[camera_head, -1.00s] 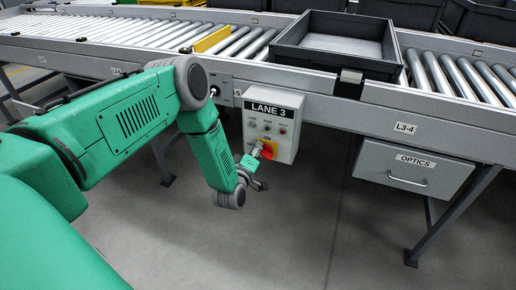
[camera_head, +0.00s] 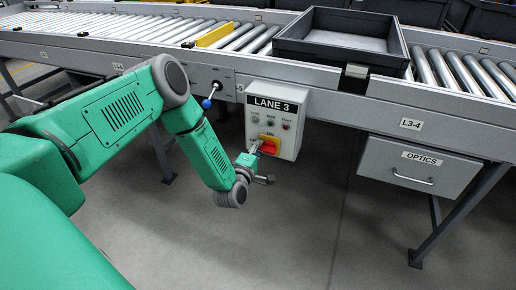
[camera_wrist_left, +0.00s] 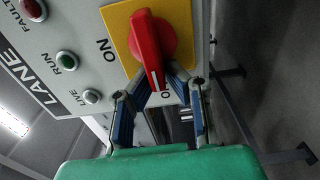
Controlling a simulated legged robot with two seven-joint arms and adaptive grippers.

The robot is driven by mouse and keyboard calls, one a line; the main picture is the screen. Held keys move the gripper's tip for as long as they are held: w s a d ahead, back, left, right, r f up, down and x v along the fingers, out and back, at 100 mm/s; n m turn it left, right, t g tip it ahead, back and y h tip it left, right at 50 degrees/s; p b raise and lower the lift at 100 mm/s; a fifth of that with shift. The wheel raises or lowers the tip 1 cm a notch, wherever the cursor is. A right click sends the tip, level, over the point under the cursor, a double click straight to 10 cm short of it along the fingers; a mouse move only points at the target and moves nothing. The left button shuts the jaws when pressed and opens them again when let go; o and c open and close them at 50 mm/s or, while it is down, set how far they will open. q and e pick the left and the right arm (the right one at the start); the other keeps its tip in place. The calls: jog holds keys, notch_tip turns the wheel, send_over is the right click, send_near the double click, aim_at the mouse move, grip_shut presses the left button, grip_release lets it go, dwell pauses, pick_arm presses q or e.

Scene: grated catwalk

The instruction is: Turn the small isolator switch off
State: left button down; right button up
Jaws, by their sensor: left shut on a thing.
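The isolator switch is a red rotary knob (camera_head: 268,147) on a yellow plate, low on the grey LANE 3 box (camera_head: 288,145). In the left wrist view the red knob (camera_wrist_left: 151,45) has its handle pointing down the picture, towards a partly hidden label starting with O. The word ON is at the plate's left edge there, a quarter turn from the handle. My left gripper (camera_wrist_left: 163,82) is shut on the knob's handle, one finger at each side. In the head view the left gripper (camera_head: 256,152) reaches the knob from the left. My right gripper is not in view.
Lamps marked LIVE, RUN and FAULT (camera_head: 287,126) sit above the knob. A blue-ended lever (camera_head: 207,103) sticks out left of the box. The roller conveyor carries a dark tray (camera_head: 345,58). An OPTICS drawer (camera_head: 415,168) hangs to the right. Open floor lies below the box.

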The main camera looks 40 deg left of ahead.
pick_arm(q)
jog(key=shift+s+d+f, duration=0.15)
jog(key=shift+d+f, duration=0.2)
jog(key=shift+d, duration=0.2)
jog(key=c, duration=1.6)
grip_release()
jog(key=shift+r, duration=0.2)
jog(key=shift+a+r, duration=0.1)
jog(key=shift+a, duration=0.1)
jog(key=shift+s, duration=0.1)
jog(key=v, duration=1.1)
jog(key=shift+s, duration=0.3)
jog(key=shift+d, duration=0.1)
